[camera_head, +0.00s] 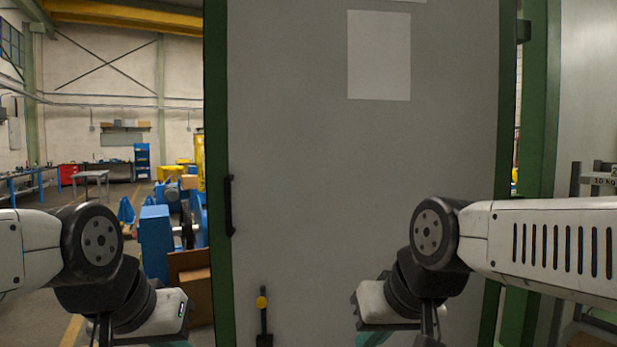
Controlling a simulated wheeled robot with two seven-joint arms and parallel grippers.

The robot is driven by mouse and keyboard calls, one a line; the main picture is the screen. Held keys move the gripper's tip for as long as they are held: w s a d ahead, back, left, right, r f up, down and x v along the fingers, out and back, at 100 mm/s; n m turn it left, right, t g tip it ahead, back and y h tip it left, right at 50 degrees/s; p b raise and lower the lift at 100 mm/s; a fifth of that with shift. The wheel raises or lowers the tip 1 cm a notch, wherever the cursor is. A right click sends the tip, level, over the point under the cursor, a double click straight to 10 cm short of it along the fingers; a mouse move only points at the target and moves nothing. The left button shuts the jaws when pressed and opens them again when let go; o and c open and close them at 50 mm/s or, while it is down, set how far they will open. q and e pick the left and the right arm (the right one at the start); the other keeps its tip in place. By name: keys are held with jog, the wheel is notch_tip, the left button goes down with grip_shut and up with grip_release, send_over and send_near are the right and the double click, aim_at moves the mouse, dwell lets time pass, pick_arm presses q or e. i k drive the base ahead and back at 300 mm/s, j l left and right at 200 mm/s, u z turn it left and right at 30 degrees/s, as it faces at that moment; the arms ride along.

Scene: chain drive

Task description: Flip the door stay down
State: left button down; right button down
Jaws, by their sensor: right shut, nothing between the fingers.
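A grey door (360,190) with green edges stands in front of me. The door stay is a thin dark bar with a yellow knob (262,302) near its top and a black piece at its lower end. It sits upright low on the door's left side. My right gripper (376,338) is at the bottom edge, to the right of the stay and apart from it. It is shut and empty, with its fingertips mostly cut off. My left gripper (172,340) is at the bottom edge, left of the stay. Its fingers are mostly out of frame.
A black door handle (229,205) is on the door's left side, above the stay. A blank white sheet (379,55) is on the door's upper part. A brown box (195,290) and blue machinery (157,240) stand beyond on the left. A rack (590,180) is at the right.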

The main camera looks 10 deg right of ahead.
aim_at(261, 302)
jog(key=i+l+u, duration=0.1)
jog(key=i+l, duration=0.3)
jog(key=i+l+u, duration=0.1)
jog(key=i+l, duration=0.3)
jog(key=l, duration=0.15)
